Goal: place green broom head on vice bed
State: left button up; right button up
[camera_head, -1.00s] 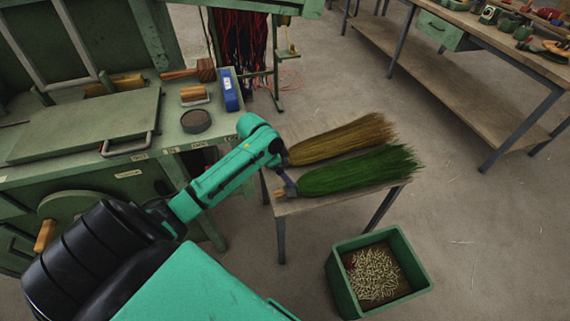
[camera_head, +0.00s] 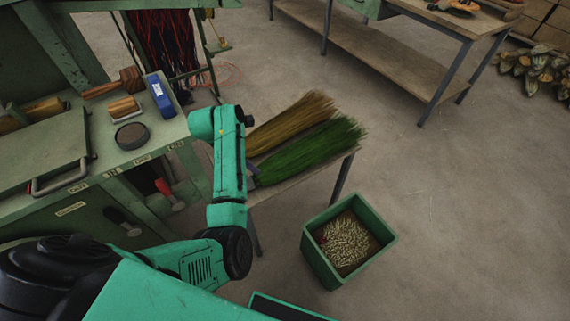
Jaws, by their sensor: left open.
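The green broom head (camera_head: 312,146) lies on a small wooden table, its bristles fanning to the upper right. A tan broom head (camera_head: 293,121) lies beside it on the far side. My left gripper (camera_head: 253,174) is at the near, narrow end of the green broom head, mostly hidden behind my teal arm. It is open; whether it touches the broom head cannot be seen. A flat green plate with a metal handle (camera_head: 38,150) lies on the green bench at left. Whether this is the vice bed I cannot tell. My right gripper is not in view.
The green bench (camera_head: 158,140) holds a blue box (camera_head: 160,95), a dark round dish (camera_head: 131,136) and wooden-handled brushes. A green bin (camera_head: 384,257) with pale pieces stands on the floor by the small table (camera_head: 286,187).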

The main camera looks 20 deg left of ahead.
aim_at(264, 171)
pick_arm(q)
jog(key=x, duration=0.4)
jog(key=b+x, duration=0.1)
jog(key=x, duration=0.3)
jog(key=b+x, duration=0.1)
jog(key=x, duration=0.4)
jog(key=shift+w+r, duration=0.1)
jog(key=shift+w, duration=0.15)
jog(key=shift+r, duration=0.15)
grip_shut()
